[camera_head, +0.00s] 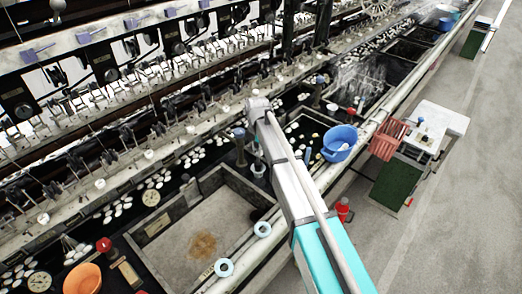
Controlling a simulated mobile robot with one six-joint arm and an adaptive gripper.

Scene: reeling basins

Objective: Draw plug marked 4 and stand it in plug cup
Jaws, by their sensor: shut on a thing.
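My arm reaches in from the lower right, and its far end is over the basins near the middle. My gripper is not visible; the arm appears to cover it. A dark post with a blue knob (240,133) stands just left of the arm, at the back corner of a drained basin (165,222). A similar blue-knobbed post (320,80) stands farther back. A red-knobbed post (103,245) is at the lower left. A small pale cup-like thing (258,169) sits against the arm's left side. I cannot read a 4 on anything or tell which thing is the plug cup.
Two pale blue rings (263,229) (224,267) lie on the front ledge. The reeling machine (105,65) runs along the back. Open floor (445,220) lies at the right.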

